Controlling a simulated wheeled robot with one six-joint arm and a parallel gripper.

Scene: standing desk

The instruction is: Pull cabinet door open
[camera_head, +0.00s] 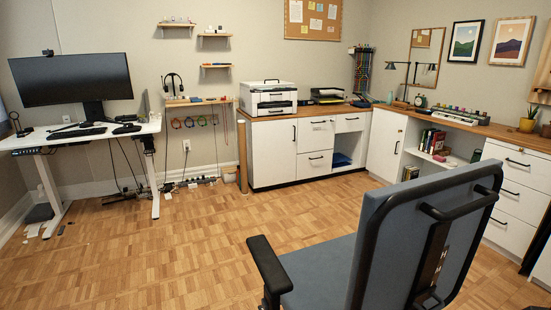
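White cabinets run along the back wall and the right wall under a wooden top. A tall cabinet door (272,154) under the printer is shut, with a dark vertical handle (294,132) near its upper right edge. Another tall white door (384,145) near the corner looks shut, with a dark vertical handle (397,147) at its right side. I cannot tell which door the task means. My gripper is not in view.
A blue-grey office chair (318,268) with black armrests fills the right foreground, before the right-hand cabinets. A white standing desk (150,124) with a monitor stands at the left. The parquet floor (150,265) is open at centre left. White drawers (517,178) stand at the right.

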